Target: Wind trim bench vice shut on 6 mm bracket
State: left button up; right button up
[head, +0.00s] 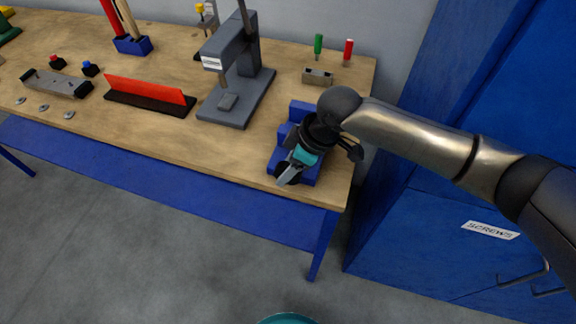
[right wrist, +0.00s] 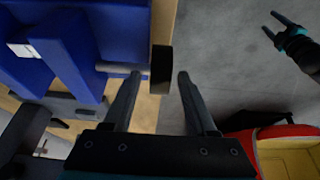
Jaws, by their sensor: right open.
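The blue bench vice (head: 300,112) stands at the right front end of the wooden bench, partly hidden by my right gripper (head: 288,172). In the right wrist view the blue vice (right wrist: 120,25) fills the upper left.
A grey press (head: 235,85) stands left of the vice. A red strip on a dark base (head: 150,95) and a grey fixture (head: 56,84) lie further left. A blue cabinet (head: 430,215) stands close to the bench's right end. Open floor lies in front.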

grip_shut()
dwell(0.4)
